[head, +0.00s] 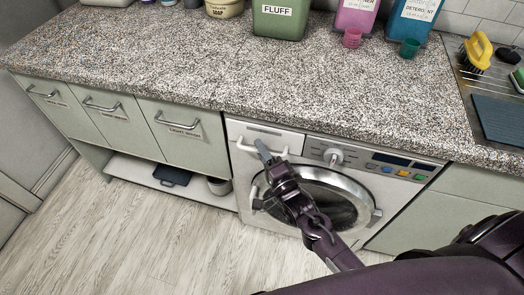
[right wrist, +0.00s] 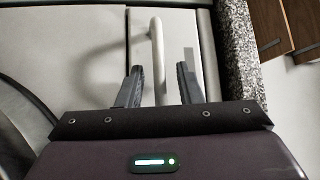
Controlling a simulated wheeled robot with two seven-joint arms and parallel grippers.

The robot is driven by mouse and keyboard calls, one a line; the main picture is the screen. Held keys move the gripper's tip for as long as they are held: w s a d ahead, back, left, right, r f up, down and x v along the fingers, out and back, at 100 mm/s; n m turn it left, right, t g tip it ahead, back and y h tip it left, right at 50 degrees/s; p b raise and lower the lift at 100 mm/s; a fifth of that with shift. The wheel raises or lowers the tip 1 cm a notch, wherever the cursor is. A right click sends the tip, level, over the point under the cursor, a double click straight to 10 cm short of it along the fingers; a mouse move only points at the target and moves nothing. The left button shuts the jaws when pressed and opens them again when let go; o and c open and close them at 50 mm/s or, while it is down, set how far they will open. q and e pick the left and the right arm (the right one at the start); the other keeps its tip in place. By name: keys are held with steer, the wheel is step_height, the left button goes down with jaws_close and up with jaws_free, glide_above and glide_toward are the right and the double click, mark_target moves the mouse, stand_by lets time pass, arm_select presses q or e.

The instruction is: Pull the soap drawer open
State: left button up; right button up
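The washing machine (head: 225,165) stands under the counter with its round door (head: 330,205) shut. Its soap drawer (head: 275,133) is the pale panel at the top left of the machine and looks flush with the front. In the right wrist view the soap drawer (right wrist: 178,25) has a white bar handle (right wrist: 156,45). My right gripper (head: 262,150) is in front of the drawer, partly hiding the handle in the head view. In the wrist view the gripper (right wrist: 160,86) is open, with the handle's bar showing between its apart fingers, touching neither. My left gripper is not in view.
The speckled counter (head: 300,85) overhangs the machine. A dial (head: 333,156) and coloured buttons (head: 388,170) lie right of the drawer. Three handled cabinet fronts (head: 125,125) are at left, above a low shelf (head: 150,178). A green fluff bin (head: 278,20) and bottles stand at the back.

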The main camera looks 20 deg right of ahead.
jaws_close()
steer(key=s+a+p, duration=0.5)
steer(key=s+a, duration=0.6)
steer(key=s, duration=0.5)
steer(key=shift+s, duration=0.1)
jaws_free()
steer(key=shift+d, duration=0.1)
